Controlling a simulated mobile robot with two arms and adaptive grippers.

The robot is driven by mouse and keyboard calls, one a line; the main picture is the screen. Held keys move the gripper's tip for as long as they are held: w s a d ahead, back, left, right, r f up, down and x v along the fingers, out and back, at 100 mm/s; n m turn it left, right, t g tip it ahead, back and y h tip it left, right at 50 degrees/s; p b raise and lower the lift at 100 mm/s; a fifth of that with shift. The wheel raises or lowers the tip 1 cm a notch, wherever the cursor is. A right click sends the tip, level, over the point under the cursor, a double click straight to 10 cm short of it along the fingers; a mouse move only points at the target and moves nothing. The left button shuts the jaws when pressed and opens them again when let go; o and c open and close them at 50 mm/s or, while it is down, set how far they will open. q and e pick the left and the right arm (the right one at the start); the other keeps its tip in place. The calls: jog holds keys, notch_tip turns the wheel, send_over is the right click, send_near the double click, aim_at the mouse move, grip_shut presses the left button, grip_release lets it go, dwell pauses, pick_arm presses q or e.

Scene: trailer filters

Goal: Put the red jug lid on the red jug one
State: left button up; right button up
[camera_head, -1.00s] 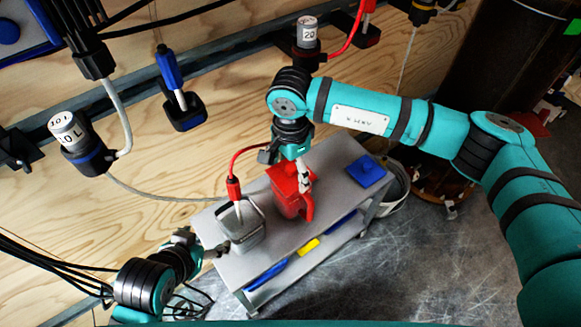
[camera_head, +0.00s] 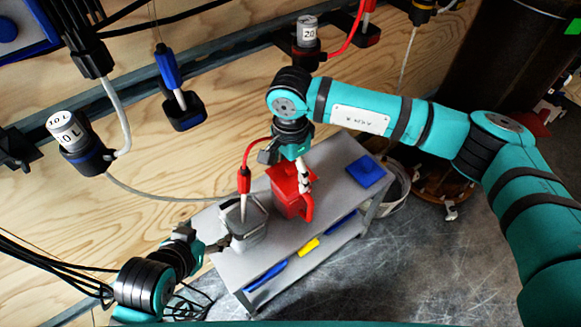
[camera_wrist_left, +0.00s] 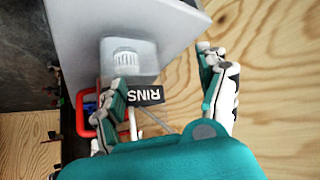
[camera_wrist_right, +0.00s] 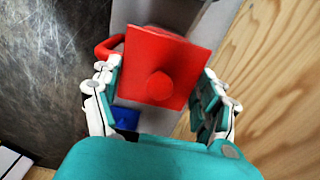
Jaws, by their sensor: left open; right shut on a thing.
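The red jug (camera_head: 291,202) stands on the grey cart, its handle toward the front right. The red jug lid (camera_wrist_right: 178,62), square with a round knob, is between my right gripper's fingers in the right wrist view. My right gripper (camera_head: 303,172) is shut on the lid, at the top of the jug. I cannot tell whether the lid is seated or just above the rim. My left gripper (camera_head: 222,244) is open beside the grey container at the cart's left end. Its spread fingers (camera_wrist_left: 168,98) also show in the left wrist view.
The grey container (camera_head: 250,234) stands just left of the jug, with a red-handled nozzle (camera_head: 244,181) over it. A blue lid (camera_head: 366,170) lies on the cart's right end. Hoses and dispensers hang along the wooden wall. The cart's front right top is clear.

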pick_arm(q)
jog(key=shift+w+d+r+t, duration=0.2)
jog(key=shift+w+r+t, duration=0.1)
jog(key=shift+w, duration=0.2)
pick_arm(e)
jog(key=shift+r, duration=0.2)
dwell(0.4)
pick_arm(q)
jog(key=shift+w, duration=0.1)
jog(key=shift+w+d+r+t, duration=0.1)
jog(key=shift+w+r+t, duration=0.1)
jog(key=shift+w+t, duration=0.1)
jog(key=shift+w+d+r+h+b, duration=0.1)
jog(key=shift+w+r+h+b, duration=0.15)
jog(key=shift+h+b, duration=0.05)
pick_arm(e)
jog(key=shift+f, duration=0.1)
pick_arm(q)
jog(key=shift+w, duration=0.1)
jog(key=shift+w+d+r+t, duration=0.15)
jog(key=shift+w+r+t, duration=0.15)
jog(key=shift+r+t, duration=0.1)
jog(key=shift+w+d+r, duration=0.1)
jog(key=shift+w+r, duration=0.1)
dwell(0.3)
